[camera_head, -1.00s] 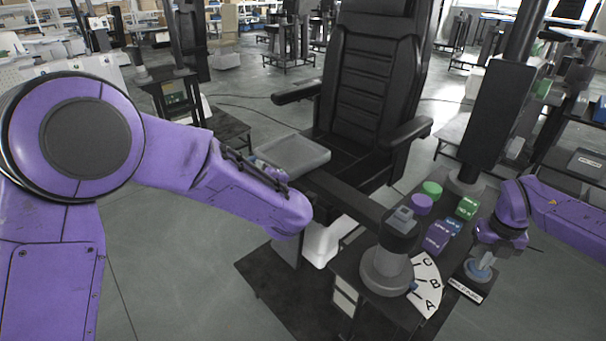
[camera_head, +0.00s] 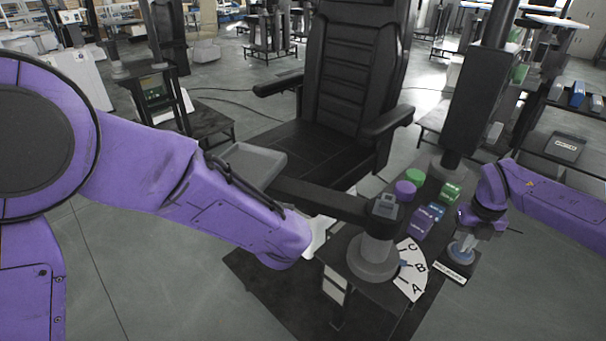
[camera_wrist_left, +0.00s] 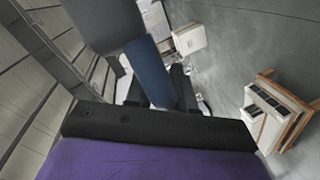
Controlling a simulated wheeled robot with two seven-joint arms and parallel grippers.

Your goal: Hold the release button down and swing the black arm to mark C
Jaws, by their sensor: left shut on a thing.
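The black arm (camera_head: 320,198) reaches left from its grey pivot post (camera_head: 374,260) to a grey tray (camera_head: 252,163). The dial (camera_head: 409,270) beside the post has marks C, B and A; a small blue pointer (camera_head: 403,263) sits near B. My left forearm hides its gripper in the head view. In the left wrist view, my left gripper (camera_wrist_left: 158,95) is shut on a blue handle (camera_wrist_left: 150,72) by a dark grey panel. My right gripper (camera_head: 463,243) points down at the blue release button (camera_head: 460,254), apparently on it; its finger gap is unclear.
A black chair (camera_head: 350,90) stands behind the arm, its armrest (camera_head: 388,121) close by. Floor at the front left is clear.

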